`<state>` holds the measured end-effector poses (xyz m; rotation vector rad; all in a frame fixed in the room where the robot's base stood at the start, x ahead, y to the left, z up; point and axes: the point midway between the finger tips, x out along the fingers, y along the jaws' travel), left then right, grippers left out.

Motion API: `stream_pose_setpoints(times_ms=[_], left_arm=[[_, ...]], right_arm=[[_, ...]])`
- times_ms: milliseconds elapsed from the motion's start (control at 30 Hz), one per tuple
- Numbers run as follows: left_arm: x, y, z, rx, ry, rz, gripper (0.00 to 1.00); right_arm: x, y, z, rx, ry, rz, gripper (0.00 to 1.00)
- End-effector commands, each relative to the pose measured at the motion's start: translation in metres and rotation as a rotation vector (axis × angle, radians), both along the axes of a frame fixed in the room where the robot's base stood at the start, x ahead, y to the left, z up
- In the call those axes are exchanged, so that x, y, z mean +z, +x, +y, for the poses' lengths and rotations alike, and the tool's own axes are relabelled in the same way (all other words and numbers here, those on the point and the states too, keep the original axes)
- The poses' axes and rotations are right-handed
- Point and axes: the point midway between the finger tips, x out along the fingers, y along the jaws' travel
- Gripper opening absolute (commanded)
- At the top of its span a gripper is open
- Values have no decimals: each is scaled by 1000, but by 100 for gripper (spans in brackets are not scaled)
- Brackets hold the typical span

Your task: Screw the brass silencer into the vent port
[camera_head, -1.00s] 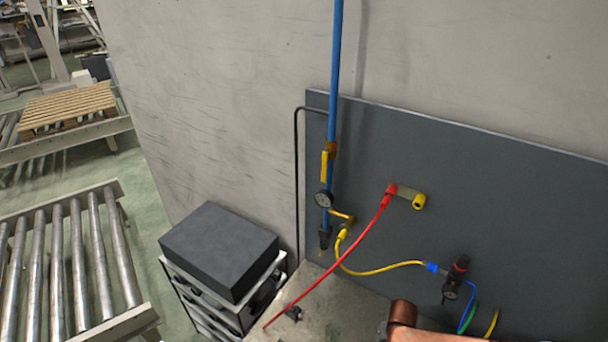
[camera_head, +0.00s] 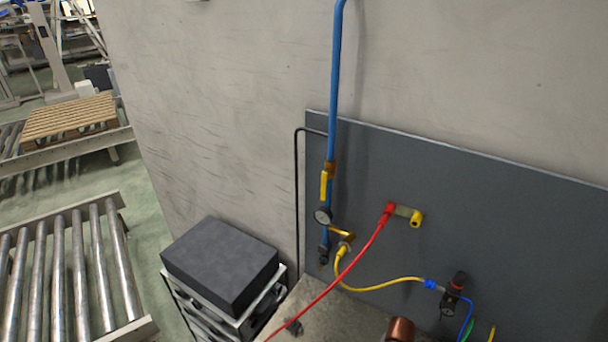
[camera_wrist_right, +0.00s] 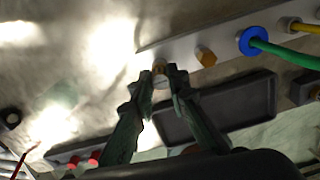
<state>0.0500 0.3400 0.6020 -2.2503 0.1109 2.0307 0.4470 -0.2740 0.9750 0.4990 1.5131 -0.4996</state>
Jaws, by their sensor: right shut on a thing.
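In the right wrist view, my right gripper (camera_wrist_right: 162,76) has its two dark fingers closed around a small brass-coloured piece (camera_wrist_right: 159,68), apparently the silencer. The fingers cover most of it. It sits at the left part of a pale metal bar (camera_wrist_right: 228,45); I cannot tell whether it is in a port or just in front of one. Another brass fitting (camera_wrist_right: 205,57) stands on the bar to the right of the fingertips. The vent port itself cannot be made out. Neither gripper shows in the head view.
A blue collar with a green hose (camera_wrist_right: 252,41) and a yellow hose (camera_wrist_right: 305,27) join the bar's right end. A dark tray (camera_wrist_right: 225,106) lies below it. In the head view, a red hose (camera_head: 345,265) crosses in front of the grey panel (camera_head: 510,220); a dark box (camera_head: 220,262) stands left.

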Motion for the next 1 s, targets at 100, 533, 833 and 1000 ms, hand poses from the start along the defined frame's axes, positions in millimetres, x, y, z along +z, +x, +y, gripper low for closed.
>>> stream_pose_setpoints(times_ms=[100, 533, 833, 1000], left_arm=[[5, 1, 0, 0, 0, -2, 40], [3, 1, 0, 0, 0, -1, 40], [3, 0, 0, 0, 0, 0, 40], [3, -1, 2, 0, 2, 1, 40]], right_arm=[[1, 1, 1, -108, 2, -1, 17], [0, 0, 0, -102, 1, -1, 34], [0, 0, 0, -101, 1, -1, 42], [4, 1, 0, -101, 0, -1, 42]])
